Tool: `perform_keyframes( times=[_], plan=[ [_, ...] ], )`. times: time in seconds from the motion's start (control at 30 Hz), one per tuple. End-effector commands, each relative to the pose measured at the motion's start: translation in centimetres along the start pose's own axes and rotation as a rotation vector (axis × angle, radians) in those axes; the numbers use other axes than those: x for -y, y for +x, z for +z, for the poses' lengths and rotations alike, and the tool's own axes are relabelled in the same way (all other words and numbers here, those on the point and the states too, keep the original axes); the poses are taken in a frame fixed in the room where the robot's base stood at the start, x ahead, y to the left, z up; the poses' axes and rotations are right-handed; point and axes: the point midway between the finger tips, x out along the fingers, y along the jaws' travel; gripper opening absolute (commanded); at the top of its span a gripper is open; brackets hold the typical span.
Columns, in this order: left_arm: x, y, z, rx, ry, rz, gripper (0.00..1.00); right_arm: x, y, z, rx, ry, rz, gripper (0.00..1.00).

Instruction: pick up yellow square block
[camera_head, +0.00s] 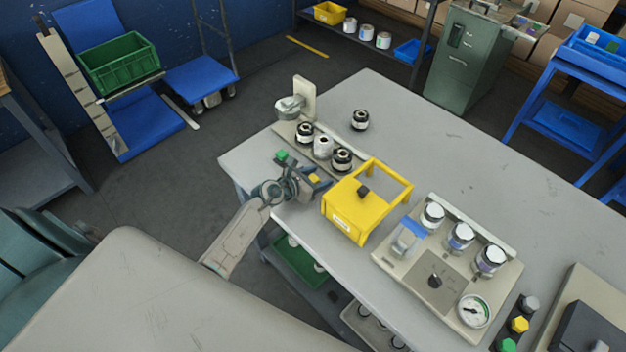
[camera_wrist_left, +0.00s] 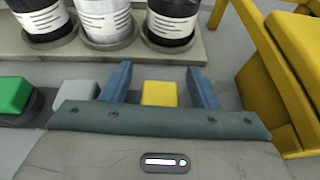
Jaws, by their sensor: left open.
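The yellow square block (camera_wrist_left: 158,93) sits between the two blue-grey fingers of my left gripper (camera_wrist_left: 159,72) in the left wrist view. The fingers are apart, with a gap to each side of the block, so the gripper is open. Its lower edge is hidden by the gripper body. My right gripper is not in view.
A grey block (camera_wrist_left: 75,94) and a green block (camera_wrist_left: 14,94) stand left of the gripper. A yellow frame-topped box (camera_head: 350,213) stands close on the right. The far table (camera_head: 430,130) is mostly clear.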

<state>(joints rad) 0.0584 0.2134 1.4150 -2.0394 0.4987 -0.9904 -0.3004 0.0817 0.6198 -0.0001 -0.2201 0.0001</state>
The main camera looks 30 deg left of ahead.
Motion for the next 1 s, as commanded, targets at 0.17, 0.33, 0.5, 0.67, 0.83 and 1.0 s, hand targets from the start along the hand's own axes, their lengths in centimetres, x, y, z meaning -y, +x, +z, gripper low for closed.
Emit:
perform_keyframes(
  times=[0.17, 0.33, 0.5, 0.67, 0.83, 1.0],
  plan=[
    [0.0, 0.0, 0.0, 0.0, 0.0, 0.0, 0.33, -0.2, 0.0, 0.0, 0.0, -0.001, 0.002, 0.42],
    [0.0, 0.0, 0.0, 0.0, 0.0, 0.0, 0.07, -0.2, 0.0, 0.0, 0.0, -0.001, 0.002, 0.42],
    [0.0, -0.1, 0.0, 0.0, 0.0, 0.0, 0.07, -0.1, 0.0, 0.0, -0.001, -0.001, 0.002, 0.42],
    [0.0, -0.2, 0.3, 0.0, 0.001, 0.0, 0.07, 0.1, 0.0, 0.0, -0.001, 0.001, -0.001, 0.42],
    [0.0, -0.7, 1.6, 0.001, 0.003, -0.001, 0.07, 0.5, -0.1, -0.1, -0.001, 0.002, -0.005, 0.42],
    [0.2, -2.1, 2.9, -0.002, 0.002, -0.001, 0.07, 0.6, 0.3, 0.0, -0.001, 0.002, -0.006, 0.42]
  ],
)
